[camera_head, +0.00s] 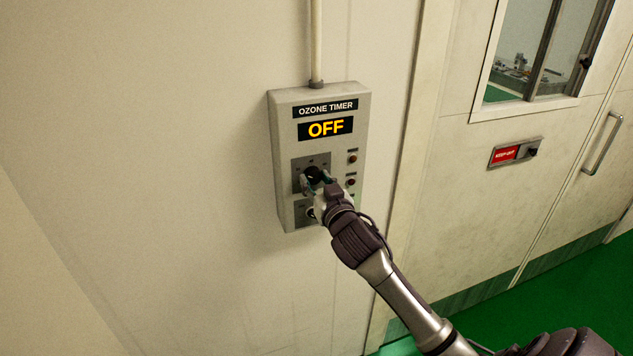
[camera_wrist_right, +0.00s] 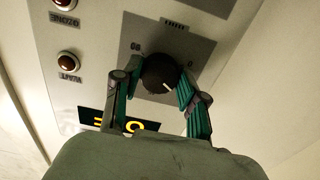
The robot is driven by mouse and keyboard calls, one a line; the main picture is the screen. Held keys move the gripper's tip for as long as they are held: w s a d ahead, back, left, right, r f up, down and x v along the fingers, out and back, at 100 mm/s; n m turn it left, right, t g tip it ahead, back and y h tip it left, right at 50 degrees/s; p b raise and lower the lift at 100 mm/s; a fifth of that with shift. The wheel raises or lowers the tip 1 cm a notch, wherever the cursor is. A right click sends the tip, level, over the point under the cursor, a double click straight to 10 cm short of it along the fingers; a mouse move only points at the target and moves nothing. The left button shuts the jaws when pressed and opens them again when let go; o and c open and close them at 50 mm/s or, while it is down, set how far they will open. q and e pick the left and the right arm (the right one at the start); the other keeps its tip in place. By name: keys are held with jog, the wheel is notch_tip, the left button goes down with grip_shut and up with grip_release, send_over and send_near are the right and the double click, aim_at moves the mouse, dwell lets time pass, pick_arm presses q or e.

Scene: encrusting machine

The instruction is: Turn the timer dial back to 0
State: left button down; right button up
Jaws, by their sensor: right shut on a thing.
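The ozone timer box (camera_head: 284,150) is a grey panel on the wall, with a display (camera_head: 325,129) that reads OFF in yellow. The black round timer dial (camera_head: 313,173) sits on a darker square plate on the box's lower half. In the right wrist view the dial (camera_wrist_right: 158,73) has a white pointer mark. My right gripper (camera_head: 316,181) is at the dial, shut on it with a finger on either side; its green-padded fingers (camera_wrist_right: 160,82) also show in the wrist view. In the head view the gripper partly hides the dial and its scale. My left gripper is not in view.
Small indicator lamps or buttons (camera_head: 351,159) line the box's right side, and a second control (camera_head: 310,212) sits below the dial plate. A conduit (camera_head: 316,40) runs up from the box. A door with a KEEP OUT sign (camera_head: 505,154) and handle (camera_head: 603,144) stands at right.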

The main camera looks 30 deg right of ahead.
jog(key=shift+n, duration=0.3)
jog(key=shift+c, duration=0.2)
jog(key=n, duration=1.1)
jog(key=shift+d, duration=0.1)
jog(key=shift+n, duration=0.3)
jog(key=o, duration=1.1)
jog(key=shift+o, duration=0.2)
jog(key=shift+s, duration=0.1)
jog(key=v, duration=1.2)
